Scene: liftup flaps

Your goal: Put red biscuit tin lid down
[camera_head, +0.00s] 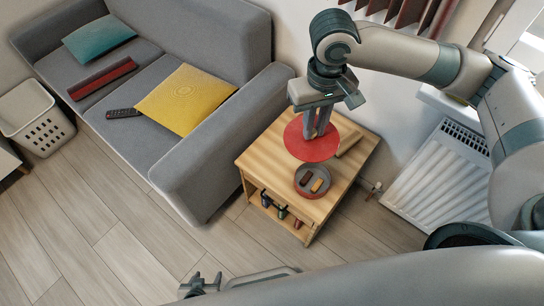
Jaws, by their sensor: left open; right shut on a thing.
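The red biscuit tin lid (311,152) is a flat round disc above the small wooden side table (259,160). My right gripper (317,131) points down and is shut on the lid, its fingers at the lid's upper face. The open round tin (301,191) stands on the table just in front of the lid, with a dark item and a yellowish item inside. I cannot tell whether the lid touches the tin or the tabletop. My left gripper (200,284) is open at the bottom of the view, over the floor and away from the table.
Several small bottles (282,212) stand on the shelf below. A grey sofa (150,95) with cushions and a remote (123,113) is at left. A white radiator (435,180) is at right. The floor in front is clear.

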